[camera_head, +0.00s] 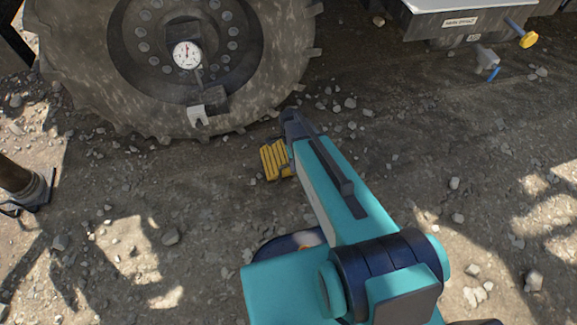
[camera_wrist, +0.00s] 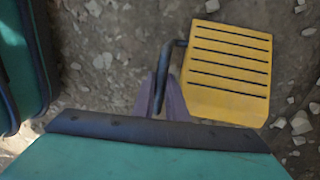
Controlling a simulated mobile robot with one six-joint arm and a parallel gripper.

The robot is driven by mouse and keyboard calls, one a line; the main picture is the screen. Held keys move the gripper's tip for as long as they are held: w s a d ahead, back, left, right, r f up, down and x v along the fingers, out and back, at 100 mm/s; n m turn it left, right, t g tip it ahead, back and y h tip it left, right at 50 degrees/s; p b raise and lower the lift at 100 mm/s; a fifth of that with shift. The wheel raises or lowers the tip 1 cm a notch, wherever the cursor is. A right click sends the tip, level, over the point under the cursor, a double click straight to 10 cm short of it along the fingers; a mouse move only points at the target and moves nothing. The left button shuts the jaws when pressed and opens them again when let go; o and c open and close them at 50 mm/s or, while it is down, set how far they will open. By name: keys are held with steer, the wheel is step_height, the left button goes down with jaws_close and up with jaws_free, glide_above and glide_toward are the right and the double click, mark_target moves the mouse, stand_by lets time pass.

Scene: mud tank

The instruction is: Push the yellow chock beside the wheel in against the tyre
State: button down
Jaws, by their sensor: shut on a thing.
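The yellow chock (camera_head: 274,161) lies on the dirt just below the big tyre (camera_head: 272,72) in the head view. A strip of ground shows between the chock and the tyre. In the wrist view the chock (camera_wrist: 228,75) shows its ridged yellow face and a dark bent rod handle (camera_wrist: 167,58) at its left side. My gripper (camera_wrist: 160,96) is shut on this handle, with the chock beside the fingers. In the head view my arm hides the fingers and the handle. The tyre is not in the wrist view.
A round gauge (camera_head: 187,55) and a pale bracket (camera_head: 198,114) are at the wheel. A grey housing (camera_head: 460,20) with a yellow knob (camera_head: 528,39) is at upper right. A post (camera_head: 20,182) stands at left. Stones litter the ground; the right side is mostly open.

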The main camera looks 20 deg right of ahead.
steer(key=shift+w+p, duration=1.8)
steer(key=shift+w, duration=3.7)
